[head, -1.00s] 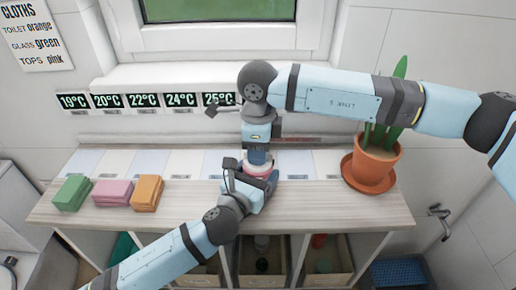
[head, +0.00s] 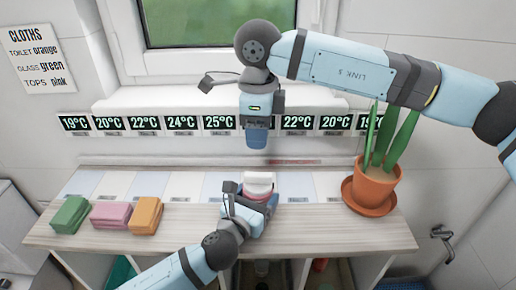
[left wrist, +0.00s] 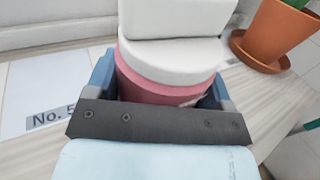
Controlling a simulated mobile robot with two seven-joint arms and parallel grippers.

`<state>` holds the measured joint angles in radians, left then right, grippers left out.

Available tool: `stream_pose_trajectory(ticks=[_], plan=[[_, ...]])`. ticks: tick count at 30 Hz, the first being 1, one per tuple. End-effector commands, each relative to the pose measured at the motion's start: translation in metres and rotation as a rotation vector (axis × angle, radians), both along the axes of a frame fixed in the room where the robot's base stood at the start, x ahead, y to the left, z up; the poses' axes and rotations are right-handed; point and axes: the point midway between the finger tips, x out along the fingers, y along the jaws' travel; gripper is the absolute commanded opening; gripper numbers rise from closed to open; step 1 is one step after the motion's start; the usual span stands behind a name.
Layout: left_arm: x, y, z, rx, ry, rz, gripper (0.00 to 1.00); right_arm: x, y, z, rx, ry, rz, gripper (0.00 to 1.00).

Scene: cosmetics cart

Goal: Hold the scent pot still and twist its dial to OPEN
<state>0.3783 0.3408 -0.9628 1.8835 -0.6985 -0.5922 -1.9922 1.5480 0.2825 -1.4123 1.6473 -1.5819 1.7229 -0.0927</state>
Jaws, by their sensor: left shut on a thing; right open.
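The scent pot (head: 259,186) stands upright on the wooden counter, with a pink body and a white dial on top. In the left wrist view the pink body (left wrist: 150,88) sits between my left gripper's fingers, and the white dial (left wrist: 172,55) with its raised block is above. My left gripper (head: 257,200) is shut around the pot's body. My right gripper (head: 257,136) is open and empty, pointing down in the air above the dial, apart from it. Any mark for OPEN on the pot cannot be read.
Green (head: 71,215), pink (head: 110,214) and orange (head: 146,214) cloths lie on the counter's left. A potted plant (head: 374,186) stands at the right. Temperature displays (head: 219,122) line the wall behind. Open bins are below the counter.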

Motion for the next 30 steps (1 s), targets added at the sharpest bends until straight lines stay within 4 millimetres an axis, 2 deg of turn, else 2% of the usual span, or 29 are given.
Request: stream_pose_trajectory(ticks=[4, 14, 15, 18, 26, 30], plan=[[0.000, 0.000, 0.000, 0.000, 0.000, -0.001, 0.40, 0.000, 0.000, 0.008, -0.001, 0.000, 0.000, 0.45], [0.000, 0.000, 0.000, 0.000, 0.000, -0.001, 0.40, 0.000, 0.000, 0.009, -0.001, 0.000, 0.000, 0.45], [0.000, 0.000, 0.000, 0.000, 0.000, -0.001, 0.78, 0.000, 0.000, 0.009, -0.001, 0.000, 0.001, 0.45], [0.000, 0.000, 0.000, 0.000, 0.000, -0.001, 1.00, 0.000, 0.000, 0.009, -0.001, 0.000, 0.001, 0.45], [-0.002, 0.001, 0.000, 0.000, 0.000, -0.001, 1.00, 0.000, 0.000, 0.008, -0.001, 0.000, 0.001, 0.45], [-0.015, 0.008, 0.000, 0.000, 0.001, -0.001, 1.00, 0.000, 0.000, 0.008, -0.001, 0.000, 0.001, 0.45]])
